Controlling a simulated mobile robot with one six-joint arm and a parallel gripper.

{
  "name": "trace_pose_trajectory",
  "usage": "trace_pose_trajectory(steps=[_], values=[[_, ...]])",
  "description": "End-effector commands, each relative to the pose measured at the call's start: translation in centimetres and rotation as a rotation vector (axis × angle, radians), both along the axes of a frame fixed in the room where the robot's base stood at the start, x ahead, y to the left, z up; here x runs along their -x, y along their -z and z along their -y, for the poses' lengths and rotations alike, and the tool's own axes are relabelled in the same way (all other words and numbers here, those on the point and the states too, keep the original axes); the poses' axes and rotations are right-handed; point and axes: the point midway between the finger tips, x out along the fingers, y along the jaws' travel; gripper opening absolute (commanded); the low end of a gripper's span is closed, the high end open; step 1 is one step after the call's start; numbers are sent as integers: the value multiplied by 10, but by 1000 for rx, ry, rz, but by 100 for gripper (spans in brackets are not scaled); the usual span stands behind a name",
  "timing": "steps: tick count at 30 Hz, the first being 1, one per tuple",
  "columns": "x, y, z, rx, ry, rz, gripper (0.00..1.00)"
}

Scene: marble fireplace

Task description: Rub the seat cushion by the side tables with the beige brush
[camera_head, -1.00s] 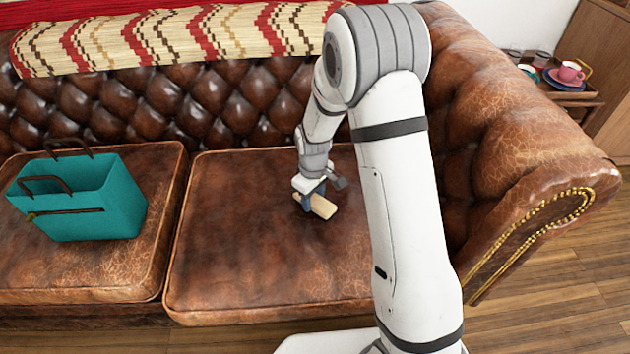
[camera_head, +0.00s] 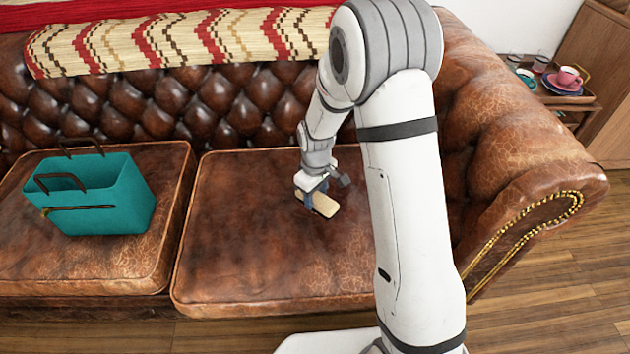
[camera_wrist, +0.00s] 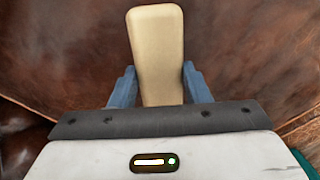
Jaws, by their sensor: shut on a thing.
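The beige brush (camera_head: 319,202) is in my gripper (camera_head: 312,193), low over the right seat cushion (camera_head: 240,235) of the brown leather sofa. In the wrist view the beige brush (camera_wrist: 157,50) stands out between the two blue fingers of my gripper (camera_wrist: 160,88), which is shut on it. The cushion's brown leather (camera_wrist: 245,60) fills the background there. The brush is at or just above the cushion surface; I cannot tell whether it touches. The brush's underside is hidden. The side table (camera_head: 570,97) stands beyond the sofa's right arm.
A teal bag (camera_head: 110,205) stands on the left cushion (camera_head: 100,265). The sofa's right armrest (camera_head: 520,165) rises beside my arm. A patterned woven throw (camera_head: 170,42) lies over the backrest. A pink cup (camera_head: 568,77) is on the side table. The right cushion's left part is clear.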

Motion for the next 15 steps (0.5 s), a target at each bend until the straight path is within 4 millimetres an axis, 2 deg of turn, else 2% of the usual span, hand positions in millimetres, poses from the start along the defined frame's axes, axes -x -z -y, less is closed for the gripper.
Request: trace_pose_trajectory(steps=[1, 9, 15], values=[[0, -9, 0, 0, -1, 1, 14], [0, -33, -1, 0, -1, 1, 14], [0, -38, -1, 0, -3, 0, 14]])
